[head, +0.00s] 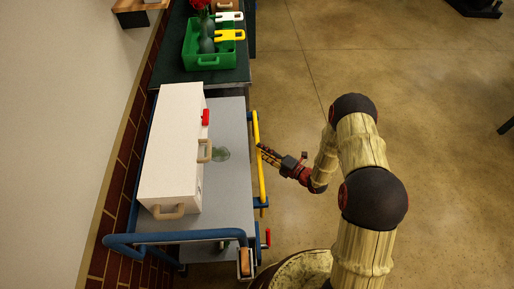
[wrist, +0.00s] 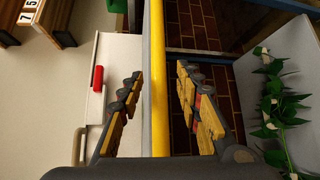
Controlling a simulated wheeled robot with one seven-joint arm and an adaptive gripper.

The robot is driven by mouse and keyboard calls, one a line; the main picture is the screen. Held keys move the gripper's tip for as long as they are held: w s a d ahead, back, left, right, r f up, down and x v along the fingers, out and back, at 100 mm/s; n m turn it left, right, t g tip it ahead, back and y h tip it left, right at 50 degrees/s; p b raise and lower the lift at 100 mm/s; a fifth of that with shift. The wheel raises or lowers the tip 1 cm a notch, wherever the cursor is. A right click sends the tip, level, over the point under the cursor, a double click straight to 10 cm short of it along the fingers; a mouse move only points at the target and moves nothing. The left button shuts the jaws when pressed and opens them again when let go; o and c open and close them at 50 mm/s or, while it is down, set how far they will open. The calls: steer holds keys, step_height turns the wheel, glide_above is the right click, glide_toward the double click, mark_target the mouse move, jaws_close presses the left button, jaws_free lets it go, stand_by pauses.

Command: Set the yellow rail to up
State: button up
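The yellow rail (head: 262,182) runs along the right side of a grey-topped cart (head: 230,120) in the head view, with blue brackets at its ends. I cannot tell for sure whether it is up or down. My gripper (head: 264,152) is at the rail's middle, reaching in from the right. In the wrist view the yellow rail (wrist: 158,60) passes upright between the two fingers of my gripper (wrist: 158,88). The fingers are spread, with a visible gap on each side of the rail.
A blue handle (head: 135,240) is at the cart's near end. A green crate (head: 208,62) sits beyond. Leafy stems (wrist: 272,105) show at the right of the wrist view.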

steer(key=shift+b+x, duration=0.35)
steer(key=shift+x, duration=1.5)
steer(key=shift+c, duration=0.3)
steer(key=c, duration=0.8)
jaws_close()
